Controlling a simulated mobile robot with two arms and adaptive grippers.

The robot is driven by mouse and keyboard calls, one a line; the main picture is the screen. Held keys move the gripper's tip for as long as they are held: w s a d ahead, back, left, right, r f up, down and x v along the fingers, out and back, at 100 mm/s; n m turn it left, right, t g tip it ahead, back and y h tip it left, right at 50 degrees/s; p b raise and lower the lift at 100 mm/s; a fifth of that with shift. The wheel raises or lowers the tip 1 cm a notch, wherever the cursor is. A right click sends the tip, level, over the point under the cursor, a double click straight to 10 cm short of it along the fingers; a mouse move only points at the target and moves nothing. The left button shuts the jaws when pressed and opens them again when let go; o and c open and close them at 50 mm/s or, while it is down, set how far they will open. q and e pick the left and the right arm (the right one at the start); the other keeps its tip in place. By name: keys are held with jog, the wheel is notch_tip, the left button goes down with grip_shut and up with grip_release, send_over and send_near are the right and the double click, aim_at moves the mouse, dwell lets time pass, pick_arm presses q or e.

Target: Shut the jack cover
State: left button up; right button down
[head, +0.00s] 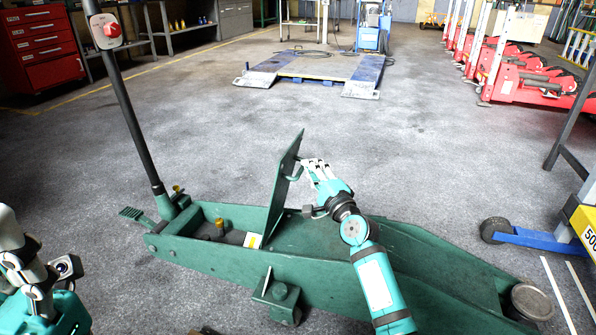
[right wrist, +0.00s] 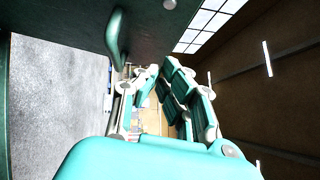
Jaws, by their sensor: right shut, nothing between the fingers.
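The green jack cover (head: 283,190) stands up steeply, tilted, over the green trolley jack (head: 215,258). The open bay in front of it shows small parts. My right gripper (head: 306,166) is shut and empty at the right face of the cover, close to its handle (head: 294,171). In the right wrist view the dark green cover (right wrist: 75,22) fills the top, with its handle (right wrist: 118,38) just beyond the fingers (right wrist: 150,75). I cannot tell whether the fingers touch it. My left gripper (head: 35,275) is partly cut off at the lower left, away from the cover.
The jack's black upright lever (head: 125,110) rises at the left. A red tool cabinet (head: 40,50) stands at the far left, a blue lift platform (head: 315,68) behind, and red jacks (head: 520,75) at the right. Floor behind the cover is clear.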

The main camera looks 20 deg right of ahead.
aim_at(290, 152)
jog(key=shift+w+a+r, duration=0.2)
jog(key=shift+w+a, duration=0.25)
jog(key=shift+a, duration=0.35)
jog(key=shift+w+a+r, duration=0.2)
jog(key=shift+w+a, duration=0.25)
jog(key=shift+a, duration=0.35)
